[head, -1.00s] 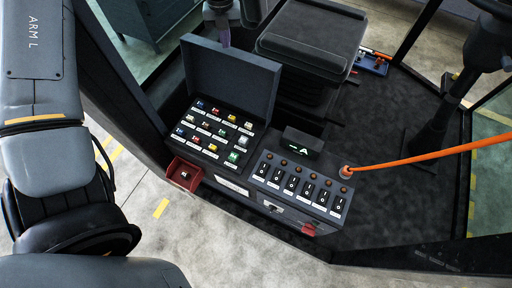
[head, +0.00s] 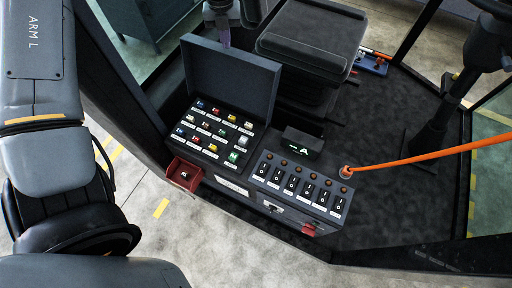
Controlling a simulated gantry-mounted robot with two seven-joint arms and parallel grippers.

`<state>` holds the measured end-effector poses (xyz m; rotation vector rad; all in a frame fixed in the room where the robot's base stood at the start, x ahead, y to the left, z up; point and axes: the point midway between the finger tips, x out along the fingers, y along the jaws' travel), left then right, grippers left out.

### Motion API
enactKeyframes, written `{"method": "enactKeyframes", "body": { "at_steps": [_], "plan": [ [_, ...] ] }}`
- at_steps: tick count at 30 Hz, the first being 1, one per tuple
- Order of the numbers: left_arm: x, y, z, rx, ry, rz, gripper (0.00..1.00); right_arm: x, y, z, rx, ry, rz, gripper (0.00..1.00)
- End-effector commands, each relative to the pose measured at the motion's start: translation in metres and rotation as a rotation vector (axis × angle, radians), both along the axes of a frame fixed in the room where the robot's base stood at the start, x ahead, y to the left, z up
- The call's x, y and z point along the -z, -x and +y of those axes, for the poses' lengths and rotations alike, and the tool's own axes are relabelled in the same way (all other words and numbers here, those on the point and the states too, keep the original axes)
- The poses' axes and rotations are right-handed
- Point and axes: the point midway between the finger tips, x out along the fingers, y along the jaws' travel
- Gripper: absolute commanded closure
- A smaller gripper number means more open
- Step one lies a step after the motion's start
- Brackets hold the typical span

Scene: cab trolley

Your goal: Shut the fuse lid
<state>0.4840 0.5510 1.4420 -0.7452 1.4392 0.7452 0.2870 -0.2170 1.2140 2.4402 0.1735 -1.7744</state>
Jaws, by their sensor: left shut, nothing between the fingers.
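The fuse lid (head: 230,78) is a flat dark grey panel. It stands raised, leaning back, along the far edge of the fuse box (head: 236,186). The open box shows rows of small coloured fuses (head: 205,123) with white labels. Nothing touches the lid. My left arm fills the left edge of the head view, but its gripper fingers do not show.
A switch panel (head: 301,187) with a green-lit display (head: 303,144) adjoins the box at right. A red tray (head: 184,172) hangs at its left side. A seat (head: 310,40) stands behind. An orange bar (head: 430,153) crosses at right. A dark cab post runs beside the box at left.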

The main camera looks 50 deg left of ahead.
Motion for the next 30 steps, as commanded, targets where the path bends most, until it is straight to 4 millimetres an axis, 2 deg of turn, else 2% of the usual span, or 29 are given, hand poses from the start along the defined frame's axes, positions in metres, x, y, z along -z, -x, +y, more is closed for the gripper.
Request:
{"method": "enactKeyframes", "body": {
  "at_steps": [20,30],
  "plan": [
    [0.018,0.000,0.000,0.000,0.000,0.001,1.00,0.013,0.000,-0.003,-0.007,0.011,-0.001,1.00],
    [0.033,0.003,0.000,-0.001,0.002,0.010,1.00,0.021,0.000,-0.002,-0.004,0.007,0.000,1.00]
  ]
}}
